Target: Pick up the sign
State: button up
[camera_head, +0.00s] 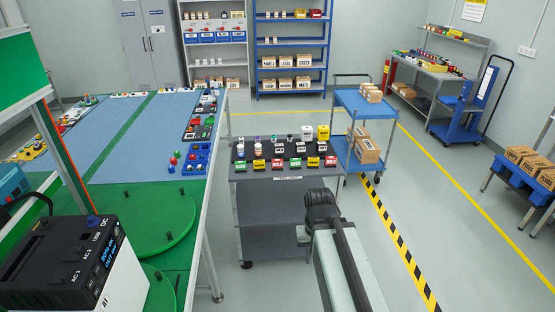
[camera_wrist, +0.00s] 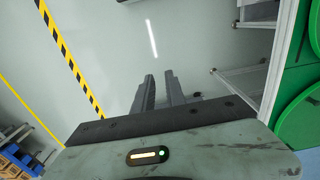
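I cannot tell for sure which object is the sign. Small red, green and yellow pieces with white labels (camera_head: 276,163) stand in a row along the front of the dark grey cart top. A yellow labelled block (camera_head: 323,133) and a white block (camera_head: 307,133) stand at its back right. In the wrist view my gripper (camera_wrist: 159,75) is open by a narrow gap, with nothing between the fingers. It points at bare floor. In the head view my arm is in front of the cart, and its fingers are not clearly visible.
The grey cart (camera_head: 280,174) stands beside the green and blue turntable table (camera_head: 150,140). A blue trolley (camera_head: 358,102) with cartons is behind it to the right. A yellow-black floor stripe (camera_head: 395,235) runs on the right, with open floor around it.

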aim_at(276, 164)
jog(key=z, duration=1.1)
jog(key=i, duration=4.5)
jog(key=u, duration=5.9)
jog(key=i, duration=0.45)
jog(key=z, duration=0.15)
